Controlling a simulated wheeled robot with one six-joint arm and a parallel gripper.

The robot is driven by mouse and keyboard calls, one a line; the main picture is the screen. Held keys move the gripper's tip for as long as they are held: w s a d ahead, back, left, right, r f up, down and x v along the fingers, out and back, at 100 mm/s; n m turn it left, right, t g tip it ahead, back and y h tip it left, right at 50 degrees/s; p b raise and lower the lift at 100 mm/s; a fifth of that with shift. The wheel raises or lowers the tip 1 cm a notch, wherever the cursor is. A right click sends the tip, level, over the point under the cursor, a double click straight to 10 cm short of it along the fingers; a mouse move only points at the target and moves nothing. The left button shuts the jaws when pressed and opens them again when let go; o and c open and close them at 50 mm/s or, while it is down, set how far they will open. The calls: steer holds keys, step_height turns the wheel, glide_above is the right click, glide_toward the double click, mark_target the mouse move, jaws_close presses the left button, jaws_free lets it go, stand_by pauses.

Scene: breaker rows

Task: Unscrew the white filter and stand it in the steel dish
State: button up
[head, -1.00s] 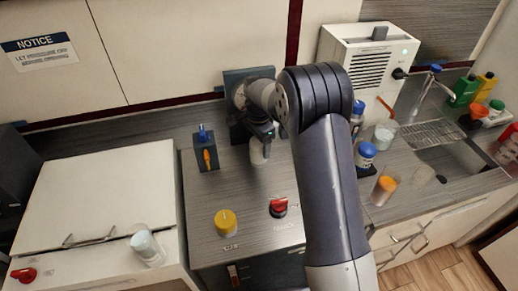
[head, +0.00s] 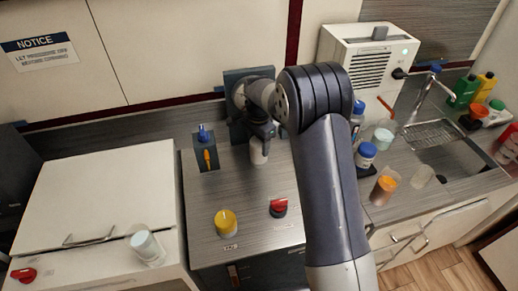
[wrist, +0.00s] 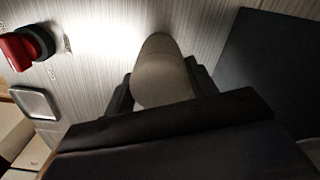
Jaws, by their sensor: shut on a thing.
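My gripper (head: 262,132) is shut on the white filter (head: 259,156) in front of the dark wall plate (head: 234,79). The filter hangs roughly upright below the fingers, over the grey worktop. In the wrist view the filter (wrist: 160,72) sticks out between the fingers as a pale rounded cylinder. Its upper end is hidden by my gripper, so I cannot tell whether it is still joined to anything. A square, shiny-rimmed tray (wrist: 36,104) near the red knob in the wrist view looks like the steel dish. In the head view my arm appears to hide it.
A red knob (head: 278,208) and a yellow knob (head: 226,222) rise from the worktop. A dark block with a blue top and orange lever (head: 206,152) stands left of my gripper. Bottles and cups, including a blue-capped jar (head: 365,154), stand right of my arm.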

steer(key=n, duration=0.4)
steer(key=shift+n, duration=0.3)
steer(key=n, duration=1.1)
steer(key=shift+n, duration=0.3)
steer(key=o, duration=0.9)
